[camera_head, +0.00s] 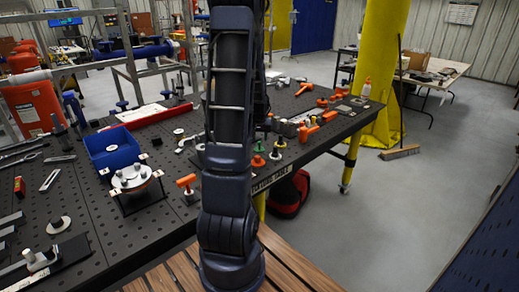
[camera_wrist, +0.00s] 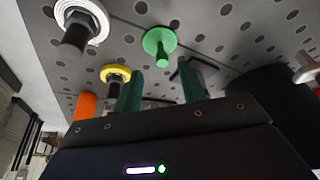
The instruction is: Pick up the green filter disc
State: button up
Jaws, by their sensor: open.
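The green filter disc (camera_wrist: 160,42) shows in the wrist view as a round green piece with a short stem, near the top centre by the perforated table top. My gripper (camera_wrist: 161,74) is open, with its two dark green fingers apart. The disc appears between and beyond the fingertips, and nothing is held. In the head view a small green piece (camera_head: 281,143) stands on the table just right of my arm. My gripper is hidden behind my arm there.
A yellow disc (camera_wrist: 116,73) stands close to the left finger, with a white ringed piece (camera_wrist: 82,18) beyond and an orange piece (camera_wrist: 85,106) nearby. The black perforated table (camera_head: 318,148) holds more fittings and a blue bin (camera_head: 112,150). Open floor lies right.

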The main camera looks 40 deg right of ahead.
aim_at(259, 142)
jog(key=shift+x, duration=2.7)
jog(key=shift+w+a, duration=0.1)
jog(key=shift+a, duration=0.1)
grip_shut()
